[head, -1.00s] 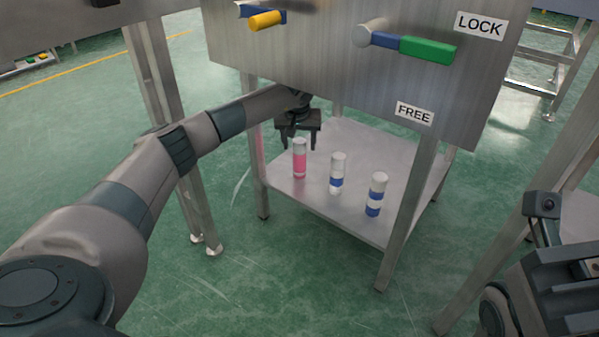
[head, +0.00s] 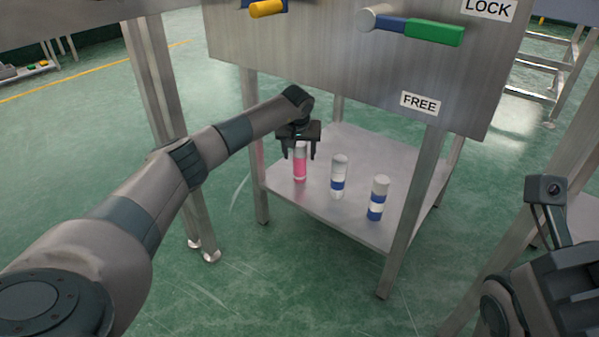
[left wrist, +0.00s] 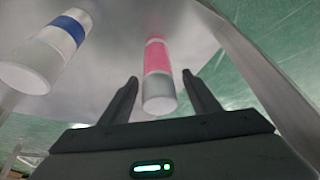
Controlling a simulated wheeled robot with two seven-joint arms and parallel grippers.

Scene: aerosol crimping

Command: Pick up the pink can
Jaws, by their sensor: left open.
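The pink can (head: 300,170), with a pale top, stands upright on the metal shelf (head: 345,140). My left gripper (head: 299,153) is open and points down just above the can, with its fingers around the can's top in the head view. In the left wrist view the pink can (left wrist: 157,65) shows between the two open fingers (left wrist: 163,90), apart from both. My right gripper's fingers are not clearly seen; part of my right arm is at the lower right of the head view.
Two white cans with blue bands (head: 338,177) (head: 377,198) stand to the right of the pink can on the shelf. A steel cabinet with a FREE label (head: 420,103) and a green handle (head: 434,33) hangs above. Table legs (head: 408,215) frame the shelf.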

